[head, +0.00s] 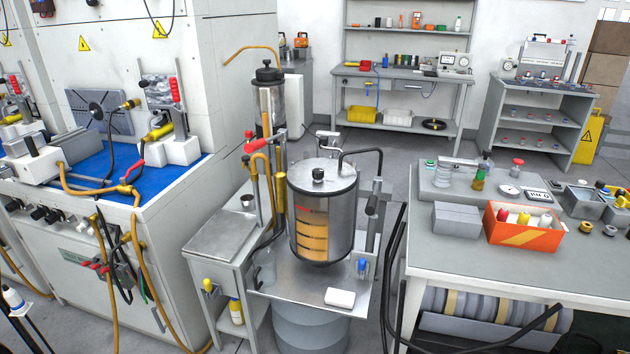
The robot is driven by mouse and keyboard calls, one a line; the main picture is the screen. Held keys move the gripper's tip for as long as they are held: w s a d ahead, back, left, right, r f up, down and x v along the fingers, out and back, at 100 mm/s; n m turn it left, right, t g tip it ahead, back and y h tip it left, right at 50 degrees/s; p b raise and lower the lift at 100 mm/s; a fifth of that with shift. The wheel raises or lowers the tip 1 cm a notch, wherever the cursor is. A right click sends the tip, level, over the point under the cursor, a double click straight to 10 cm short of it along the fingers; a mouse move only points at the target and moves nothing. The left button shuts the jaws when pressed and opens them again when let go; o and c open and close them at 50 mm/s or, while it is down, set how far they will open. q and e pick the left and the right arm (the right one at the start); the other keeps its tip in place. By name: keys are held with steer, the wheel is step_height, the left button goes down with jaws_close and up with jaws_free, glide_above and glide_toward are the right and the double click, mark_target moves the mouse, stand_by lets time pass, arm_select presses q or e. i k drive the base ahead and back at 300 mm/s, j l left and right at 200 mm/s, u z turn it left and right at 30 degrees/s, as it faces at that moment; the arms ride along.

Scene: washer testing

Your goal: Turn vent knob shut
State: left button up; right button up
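A steel tank (340,225) with an orange-marked front stands upright on a metal stand in the middle of the head view. A small black knob (318,174) sits on top of its lid. A clear cylinder (268,105) behind it has a black cap with a knob (266,66) on top. I cannot tell which of these, if any, is the vent knob, nor how far it is turned. A blue-handled valve (362,265) sits low on the tank's right, and a red lever (255,146) is at its upper left. Neither of my grippers shows.
A grey side table (222,240) stands left of the tank. A washer bench with a blue mat (170,182) and orange hoses is at the left. The right workbench (440,255) holds an orange parts box (522,238). Black hoses hang between tank and workbench.

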mark_target(318, 175)
steer(key=i+l, duration=0.35)
steer(key=l, duration=0.15)
steer(key=i+l, duration=0.3)
steer(key=l, duration=0.15)
